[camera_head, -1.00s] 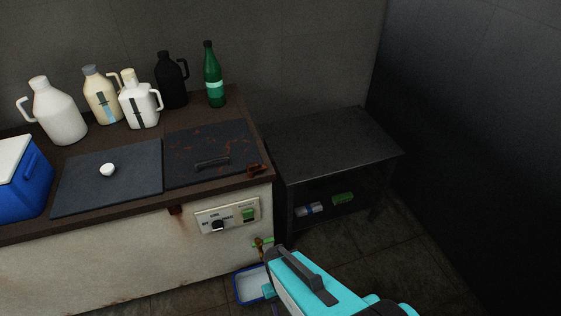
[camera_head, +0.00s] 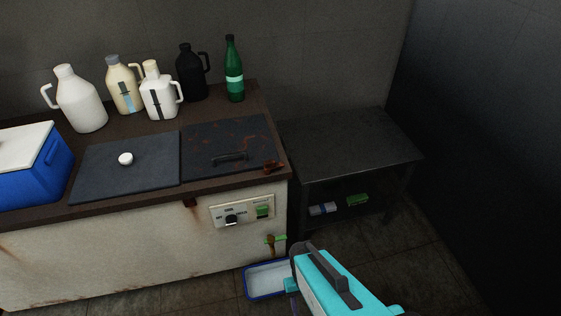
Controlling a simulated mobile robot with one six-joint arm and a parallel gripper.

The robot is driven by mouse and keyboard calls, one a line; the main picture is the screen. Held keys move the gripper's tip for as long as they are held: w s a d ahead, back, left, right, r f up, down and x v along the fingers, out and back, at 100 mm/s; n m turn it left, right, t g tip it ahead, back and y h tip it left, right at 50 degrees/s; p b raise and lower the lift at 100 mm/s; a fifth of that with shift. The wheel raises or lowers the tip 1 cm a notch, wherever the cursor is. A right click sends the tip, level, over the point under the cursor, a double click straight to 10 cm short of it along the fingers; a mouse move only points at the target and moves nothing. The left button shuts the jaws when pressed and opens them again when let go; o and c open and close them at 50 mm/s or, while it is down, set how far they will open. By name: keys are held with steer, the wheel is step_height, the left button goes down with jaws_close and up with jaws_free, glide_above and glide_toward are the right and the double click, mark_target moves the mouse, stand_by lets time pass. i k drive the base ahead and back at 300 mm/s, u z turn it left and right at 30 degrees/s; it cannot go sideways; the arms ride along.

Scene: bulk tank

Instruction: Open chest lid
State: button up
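The chest is a rust-stained white bulk tank (camera_head: 130,245) with a brown top at the left. Two dark lids lie flat and shut on it. The right lid (camera_head: 200,140) is rust-speckled and has a black bar handle (camera_head: 230,156) near its front edge. The left lid (camera_head: 95,180) has a round white knob (camera_head: 126,158). My turquoise arm shows at the bottom, right of the tank and apart from both lids. My gripper's fingertips cannot be made out, so its opening is hidden.
A blue cooler (camera_head: 38,185) overlaps the left lid's side. Several jugs and a green bottle (camera_head: 234,75) stand along the back. A dark metal table (camera_head: 350,145) stands to the right. A blue-rimmed tray (camera_head: 267,281) lies on the floor under the tap (camera_head: 272,241).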

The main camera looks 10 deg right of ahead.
mark_target(222, 147)
steer(key=k, duration=1.35)
steer(key=u, duration=0.35)
steer(key=i, duration=1.05)
steer(key=u, duration=0.75)
steer(key=i, duration=0.6)
steer(key=u, duration=0.3)
